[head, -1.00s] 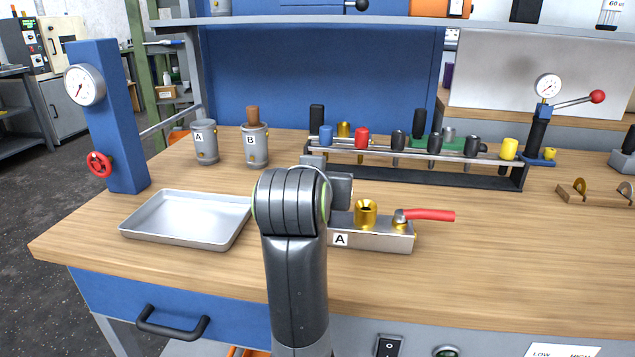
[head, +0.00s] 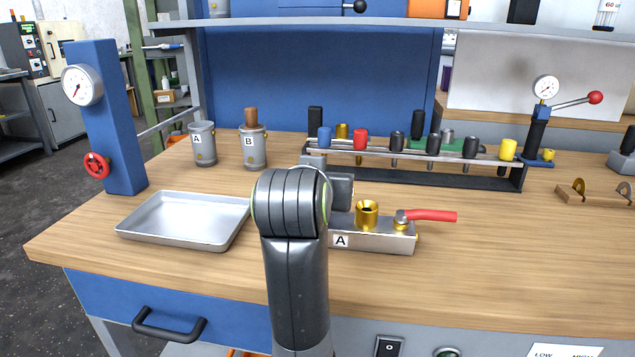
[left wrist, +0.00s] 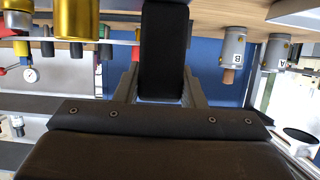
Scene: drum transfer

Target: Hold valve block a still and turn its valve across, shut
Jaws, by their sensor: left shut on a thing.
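Valve block A (head: 372,236) is a low silver block with a white "A" label, lying flat on the bench. A brass port (head: 367,213) stands on its top, also in the left wrist view (left wrist: 76,18). Its red valve handle (head: 432,216) points right, along the block's length. My left arm covers the block's left end in the head view. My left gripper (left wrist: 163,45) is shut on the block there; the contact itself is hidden. My right gripper is in neither view.
An empty metal tray (head: 186,220) lies left of my arm. A rack (head: 420,172) with coloured plugs stands behind the block. Cylinders A (head: 203,147) and B (head: 252,148) stand at the back left.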

